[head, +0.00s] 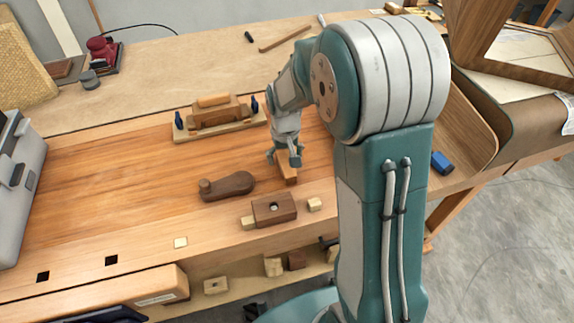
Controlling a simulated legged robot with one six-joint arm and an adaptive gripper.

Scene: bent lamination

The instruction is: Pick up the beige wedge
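The block appears to be at bench level. Whether it is the beige wedge is not certain from this view. A small pale beige block (314,204) lies apart, nearer the front edge. A flat pale square piece (180,242) lies further left.
A dark wooden block with a hole (274,209) and a brown rounded wooden tool (227,187) lie near the gripper. A clamped wooden form (217,118) stands behind. The bench's left middle is clear.

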